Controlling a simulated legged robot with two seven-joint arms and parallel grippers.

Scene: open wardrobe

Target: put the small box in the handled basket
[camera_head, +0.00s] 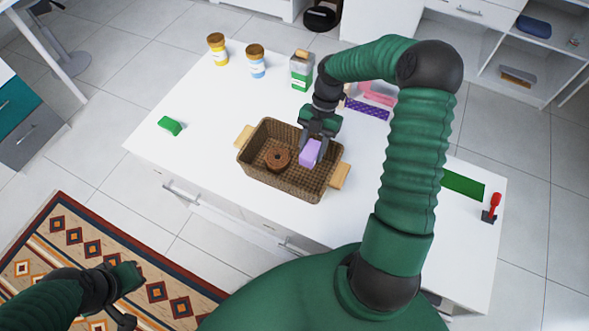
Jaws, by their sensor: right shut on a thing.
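The handled basket (265,178) is brown and woven, with a light wooden handle at each end, and stands on the white table. The small box (310,152) is purple and is at the right part of the basket's opening. My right gripper (316,141) points down over the basket and is shut on the small box. I cannot tell whether the box touches the basket floor. A brown ring-shaped thing (278,158) lies in the left part of the basket. My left gripper (128,318) is low at the left, away from the table, and its fingers are unclear.
Two jars, yellow (217,50) and blue (256,61), and a green-white carton (302,70) stand at the back. A green object (169,125) lies at the left. A purple patterned item (367,108), a green mat (463,184) and a red-handled object (493,207) are on the right.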

